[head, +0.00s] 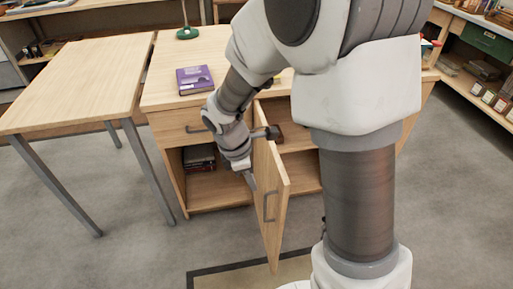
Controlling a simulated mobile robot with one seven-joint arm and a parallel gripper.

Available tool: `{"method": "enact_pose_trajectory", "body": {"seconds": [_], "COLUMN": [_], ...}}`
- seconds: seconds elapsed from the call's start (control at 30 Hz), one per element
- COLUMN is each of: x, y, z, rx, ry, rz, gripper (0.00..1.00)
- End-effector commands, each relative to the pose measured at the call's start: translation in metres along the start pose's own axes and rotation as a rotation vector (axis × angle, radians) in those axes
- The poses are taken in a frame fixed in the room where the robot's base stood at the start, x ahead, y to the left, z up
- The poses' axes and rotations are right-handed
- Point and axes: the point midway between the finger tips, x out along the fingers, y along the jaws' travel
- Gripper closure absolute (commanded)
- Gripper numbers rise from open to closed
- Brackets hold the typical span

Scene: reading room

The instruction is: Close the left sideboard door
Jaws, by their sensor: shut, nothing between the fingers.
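The sideboard (185,189) stands ahead with a light wood top. One of its doors (273,170) is wide open and sticks out toward me from the middle of the front. Its bar handle (268,207) is on the face turned to the left. My gripper (251,182) is shut and empty, pointing down just left of this door, near its upper part. I cannot tell whether it touches the door. Shelf space shows on both sides of the door. My arm hides much of the sideboard's right part.
A purple book (195,79) and a green lamp base (187,32) are on the sideboard top. Dark books (200,157) lie in the left compartment. A wooden table (75,85) stands at the left. Grey floor (110,262) is clear in front; shelves (480,75) stand at the right.

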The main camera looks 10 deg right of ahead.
Motion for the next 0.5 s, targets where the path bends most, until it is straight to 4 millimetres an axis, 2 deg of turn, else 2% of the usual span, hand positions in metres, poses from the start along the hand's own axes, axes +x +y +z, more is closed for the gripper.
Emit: {"method": "enact_pose_trajectory", "body": {"seconds": [0.17,0.27,0.5], "x": [0.01,0.023,0.074], "y": [0.002,0.001,0.0], "z": [-0.005,-0.005,-0.005], "rx": [-0.05,-0.05,-0.048], "ry": [-0.006,-0.007,-0.007], "rz": [-0.01,-0.012,-0.012], "gripper": [1.0,1.0,1.0]}}
